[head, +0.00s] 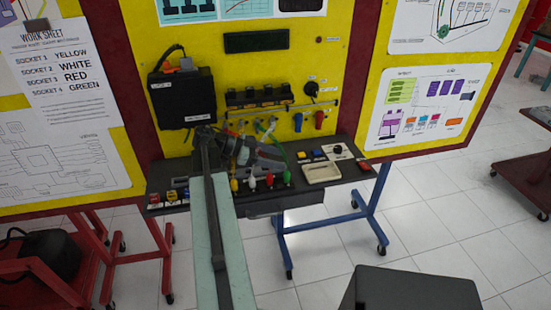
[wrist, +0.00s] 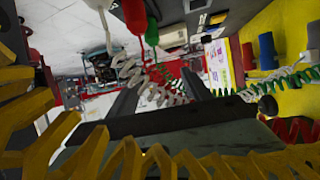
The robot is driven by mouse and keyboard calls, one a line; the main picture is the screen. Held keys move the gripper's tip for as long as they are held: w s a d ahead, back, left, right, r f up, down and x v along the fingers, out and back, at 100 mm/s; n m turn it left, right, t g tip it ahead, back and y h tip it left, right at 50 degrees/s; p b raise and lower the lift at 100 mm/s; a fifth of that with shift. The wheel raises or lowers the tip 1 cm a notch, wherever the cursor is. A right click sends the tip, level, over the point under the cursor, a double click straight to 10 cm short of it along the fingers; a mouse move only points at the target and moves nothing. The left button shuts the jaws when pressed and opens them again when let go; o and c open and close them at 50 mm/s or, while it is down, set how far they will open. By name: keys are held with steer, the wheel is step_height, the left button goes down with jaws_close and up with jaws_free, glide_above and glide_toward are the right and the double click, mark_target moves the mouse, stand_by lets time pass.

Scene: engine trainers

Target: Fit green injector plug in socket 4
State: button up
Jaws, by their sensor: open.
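The green plug (head: 287,177) stands at the right end of a row on the dark shelf, beside the red, white and yellow plugs. Its green coiled cord (head: 283,152) rises behind it. In the wrist view the green plug (wrist: 151,30) hangs at the top beside the red plug (wrist: 134,14). My gripper (wrist: 161,76) is open, with coiled cords showing between and beyond its fingers. In the head view my gripper (head: 262,156) is over the shelf, behind the plugs, partly lost among cords. A row of black sockets (head: 258,97) is on the yellow board; their numbers are unreadable.
The worksheet (head: 62,70) pairs socket 4 with green. A black box (head: 182,98) is left of the sockets. Blue and red knobs (head: 309,122) are right. Yellow coils (wrist: 130,160) crowd the wrist view's lower edge.

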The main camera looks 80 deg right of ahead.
steer(key=p+v, duration=0.3)
steer(key=v, duration=0.4)
steer(key=shift+w, duration=0.3)
steer(key=shift+a, duration=0.15)
